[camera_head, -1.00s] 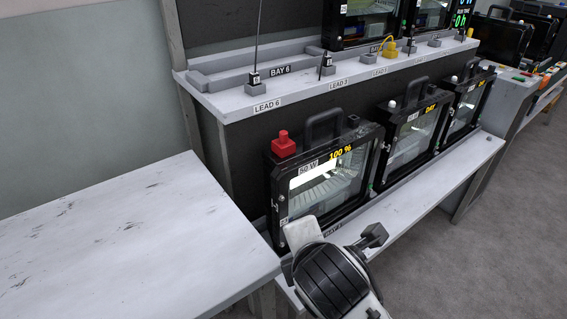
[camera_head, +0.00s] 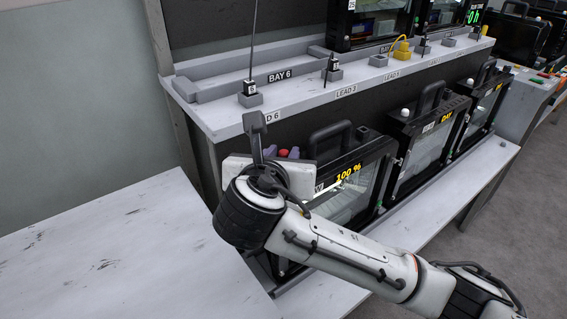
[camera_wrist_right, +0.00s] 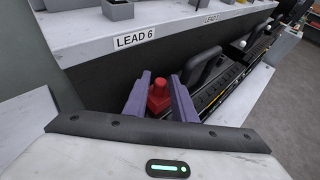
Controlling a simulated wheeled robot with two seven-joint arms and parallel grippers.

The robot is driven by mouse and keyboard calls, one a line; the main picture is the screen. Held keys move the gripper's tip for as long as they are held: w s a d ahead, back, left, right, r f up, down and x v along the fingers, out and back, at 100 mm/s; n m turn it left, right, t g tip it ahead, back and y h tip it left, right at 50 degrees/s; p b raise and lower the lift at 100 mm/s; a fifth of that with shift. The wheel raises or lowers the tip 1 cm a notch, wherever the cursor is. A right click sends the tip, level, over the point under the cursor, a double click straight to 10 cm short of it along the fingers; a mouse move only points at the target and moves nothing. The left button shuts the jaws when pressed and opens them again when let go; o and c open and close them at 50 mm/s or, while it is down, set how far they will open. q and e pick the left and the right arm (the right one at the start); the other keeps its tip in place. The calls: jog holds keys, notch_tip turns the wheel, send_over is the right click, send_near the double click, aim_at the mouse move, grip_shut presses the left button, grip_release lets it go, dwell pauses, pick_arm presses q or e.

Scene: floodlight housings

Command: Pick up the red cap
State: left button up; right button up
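The red cap (camera_wrist_right: 158,98) sits upright on the top left corner of the nearest black floodlight housing (camera_head: 352,165). In the head view only a little of the red cap (camera_head: 283,153) shows behind my right gripper (camera_head: 282,155). In the right wrist view the two purple fingers of my right gripper (camera_wrist_right: 160,98) stand on either side of the cap, apart from each other. The gripper looks open around the cap; I cannot tell whether a finger touches it. My left gripper is not in view.
A shelf (camera_head: 215,115) with lead posts and a LEAD 6 label (camera_wrist_right: 135,39) runs just behind the housing. The housing's black handle (camera_head: 330,138) stands right of the cap. More housings (camera_head: 428,130) stand to the right. The white table (camera_head: 110,250) at left is clear.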

aim_at(284, 151)
jog(key=x, duration=0.5)
grip_shut()
jog(key=shift+r, duration=0.1)
